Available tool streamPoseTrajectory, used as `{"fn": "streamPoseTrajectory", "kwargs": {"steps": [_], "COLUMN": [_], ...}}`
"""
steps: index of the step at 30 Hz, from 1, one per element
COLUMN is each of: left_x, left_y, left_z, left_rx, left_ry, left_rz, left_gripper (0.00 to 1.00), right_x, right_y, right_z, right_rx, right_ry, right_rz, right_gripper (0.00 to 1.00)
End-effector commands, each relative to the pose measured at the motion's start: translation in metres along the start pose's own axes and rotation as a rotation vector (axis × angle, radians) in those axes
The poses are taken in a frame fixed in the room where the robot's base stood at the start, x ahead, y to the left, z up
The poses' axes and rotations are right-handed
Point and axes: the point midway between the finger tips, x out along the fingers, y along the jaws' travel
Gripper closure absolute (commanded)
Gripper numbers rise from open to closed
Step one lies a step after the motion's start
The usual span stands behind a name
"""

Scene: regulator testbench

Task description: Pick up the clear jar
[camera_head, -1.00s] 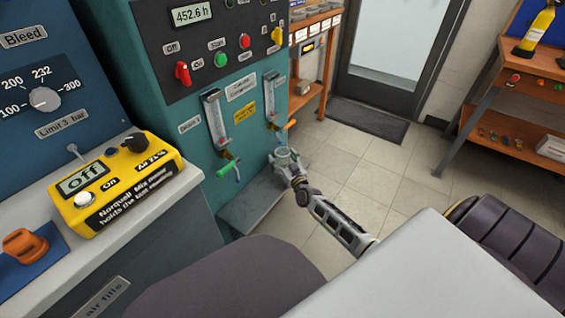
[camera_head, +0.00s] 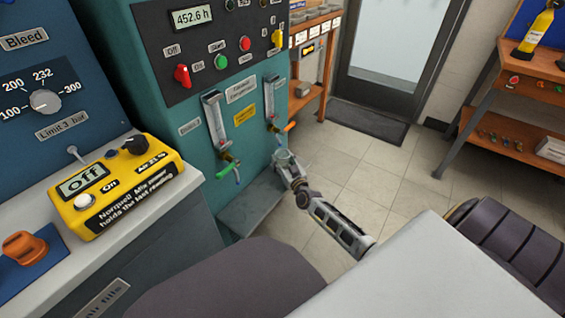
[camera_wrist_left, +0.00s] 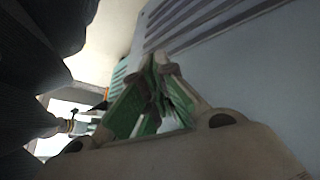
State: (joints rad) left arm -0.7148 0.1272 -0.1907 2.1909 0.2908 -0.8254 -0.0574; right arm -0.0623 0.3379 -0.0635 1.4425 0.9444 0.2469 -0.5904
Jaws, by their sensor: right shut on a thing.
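The clear jar (camera_head: 283,157) is a small, greyish see-through shape in the head view, beside the right end of the teal panel and under the right flow tube. My right gripper (camera_head: 289,166) is shut on it, and the fingers hide part of the jar. The jar appears to be held above the grey ledge, though its underside is hard to make out. My left gripper (camera_wrist_left: 162,68) shows only in the left wrist view, with its green-sided fingers meeting at the tips and nothing visible between them.
The teal panel (camera_head: 185,125) carries flow tubes, a green valve (camera_head: 226,171) and an orange valve (camera_head: 289,127) close above the jar. The grey ledge (camera_head: 250,208) lies below. A yellow mixer box (camera_head: 118,190) sits on the left counter. Tiled floor (camera_head: 365,170) is open to the right.

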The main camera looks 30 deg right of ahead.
Motion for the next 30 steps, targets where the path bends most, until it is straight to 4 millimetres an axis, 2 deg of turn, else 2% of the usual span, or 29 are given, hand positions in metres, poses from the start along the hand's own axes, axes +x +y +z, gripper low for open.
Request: {"fn": "streamPoseTrajectory", "kwargs": {"steps": [10, 17, 30], "left_x": [-0.004, -0.012, -0.034], "left_y": [0.001, 0.001, 0.005], "left_z": [0.009, 0.006, -0.017], "left_rx": [-0.006, -0.004, 0.005], "left_ry": [-0.023, -0.035, -0.060], "left_rz": [-0.006, -0.016, -0.044], "left_gripper": [1.00, 1.00, 1.00], "right_x": [0.000, -0.002, -0.058], "right_y": [0.000, 0.000, 0.000], "right_z": [-0.007, -0.017, -0.017], "right_rx": [0.001, -0.001, -0.001], "right_ry": [0.000, 0.000, -0.002], "right_rz": [0.000, 0.000, 0.000], "right_gripper": [0.78, 0.78, 0.78]}}
